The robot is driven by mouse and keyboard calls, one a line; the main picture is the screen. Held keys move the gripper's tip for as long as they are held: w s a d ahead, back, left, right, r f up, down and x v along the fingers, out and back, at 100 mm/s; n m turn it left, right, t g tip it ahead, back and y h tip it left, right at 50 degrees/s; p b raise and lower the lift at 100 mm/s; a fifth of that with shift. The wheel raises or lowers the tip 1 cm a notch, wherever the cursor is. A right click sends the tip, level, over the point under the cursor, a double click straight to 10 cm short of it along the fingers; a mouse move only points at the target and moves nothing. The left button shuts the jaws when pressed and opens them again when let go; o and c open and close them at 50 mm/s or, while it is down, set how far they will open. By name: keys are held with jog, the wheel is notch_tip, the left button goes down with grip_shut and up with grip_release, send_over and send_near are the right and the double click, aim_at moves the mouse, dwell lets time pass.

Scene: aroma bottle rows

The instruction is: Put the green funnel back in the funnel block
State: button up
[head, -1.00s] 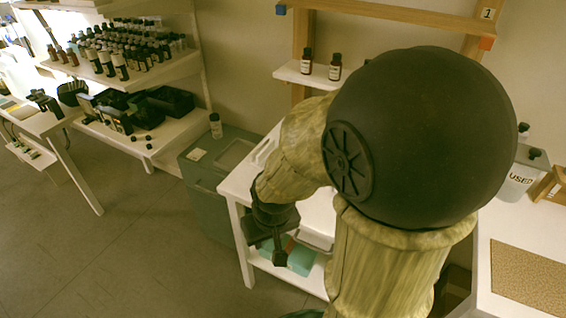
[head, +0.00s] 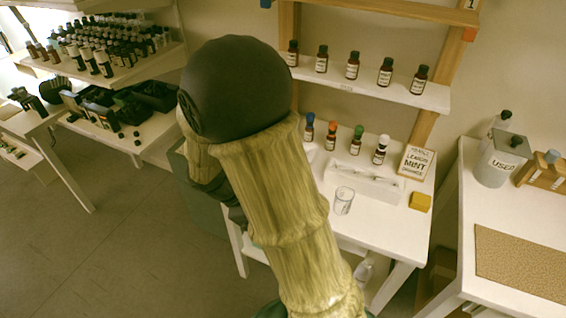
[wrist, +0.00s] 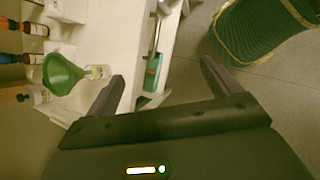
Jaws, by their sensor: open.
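The green funnel (wrist: 62,73) shows at the left of the wrist view, its wide cone facing the camera, beside a small clear bottle with a label (wrist: 97,72). I cannot tell whether its stem sits in that bottle. My gripper (wrist: 161,70) is open and empty, with the funnel to the left of its fingers. In the head view my arm hides the gripper, and the funnel cannot be made out for sure. I cannot identify the funnel block; a wooden block (head: 538,178) stands at the far right.
On the white table stand bottles with blue (head: 309,120), orange (head: 332,127), green (head: 358,131) and white (head: 382,141) tops, a white tray (head: 390,191), a glass (head: 343,203), a sign (head: 416,162) and a yellow sponge (head: 420,201). A dark green basket (wrist: 262,35) is at upper right.

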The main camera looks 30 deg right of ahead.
jog(key=w+a+r+n+t+h+p, duration=0.1)
jog(key=w+r+n+t+h, duration=0.2)
jog(key=w+n+h, duration=0.4)
jog(key=w+r+n, duration=0.1)
jog(key=w, duration=0.2)
jog(key=shift+w+a+r+n+t, duration=0.2)
jog(key=shift+w+n+t, duration=0.05)
jog(key=shift+n+t, duration=0.15)
jog(key=p+x, duration=0.1)
jog(key=x, duration=1.1)
jog(key=shift+s, duration=0.15)
jog(key=shift+d, duration=0.1)
jog(key=x, duration=0.5)
jog(key=shift+w+d+p, duration=0.1)
jog(key=shift+w+p, duration=0.25)
jog(key=shift+w, duration=0.1)
